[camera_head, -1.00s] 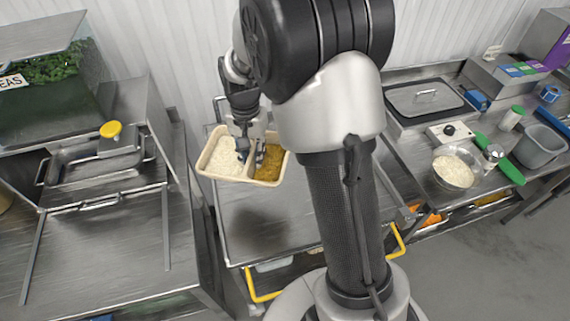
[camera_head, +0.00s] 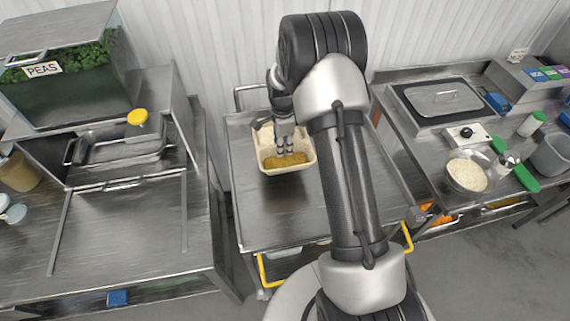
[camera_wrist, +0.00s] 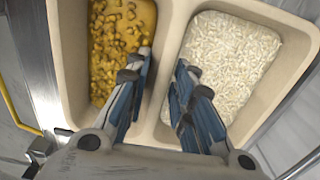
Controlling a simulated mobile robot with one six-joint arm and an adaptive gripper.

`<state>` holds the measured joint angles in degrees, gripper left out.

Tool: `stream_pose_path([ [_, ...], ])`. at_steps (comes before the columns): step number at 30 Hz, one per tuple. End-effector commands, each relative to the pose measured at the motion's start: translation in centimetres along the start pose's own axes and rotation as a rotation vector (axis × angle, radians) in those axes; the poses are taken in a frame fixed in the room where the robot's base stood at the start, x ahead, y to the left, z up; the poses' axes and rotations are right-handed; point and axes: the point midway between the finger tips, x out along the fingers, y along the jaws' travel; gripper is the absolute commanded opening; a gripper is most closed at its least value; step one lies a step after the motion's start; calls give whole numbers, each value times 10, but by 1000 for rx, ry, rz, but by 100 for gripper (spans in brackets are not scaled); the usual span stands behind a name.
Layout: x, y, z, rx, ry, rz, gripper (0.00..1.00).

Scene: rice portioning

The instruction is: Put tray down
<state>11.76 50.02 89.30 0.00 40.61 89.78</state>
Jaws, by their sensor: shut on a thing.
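The tray (camera_head: 267,142) is beige with two compartments, one of yellow-brown chunky food and one of white rice. In the head view it is over the steel cart top (camera_head: 260,215), towards the cart's back; I cannot tell whether it touches the surface. My gripper (camera_head: 284,152) reaches down into the tray from above and is shut on the divider between the compartments. In the wrist view the gripper (camera_wrist: 157,95) straddles the divider (camera_wrist: 160,100), with the yellow food (camera_wrist: 118,45) left and the rice (camera_wrist: 228,60) right.
The front of the cart top is clear. A steel counter with a pan (camera_head: 130,150) and a peas container (camera_head: 70,85) stands left. A counter with a rice bowl (camera_head: 467,174), a scale (camera_head: 468,135) and a lidded pan (camera_head: 434,97) stands right. Yellow handles (camera_head: 262,270) edge the cart.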

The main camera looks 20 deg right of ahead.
Motion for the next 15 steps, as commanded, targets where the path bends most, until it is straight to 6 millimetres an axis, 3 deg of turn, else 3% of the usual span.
stream_pose_path([
  [1, 16, 1, 0, 0, 0, 3, 0],
  [4, 35, 0, 0, -1, 0, 1, 0],
  [15, 69, 0, 0, -1, 0, 0, 0],
])
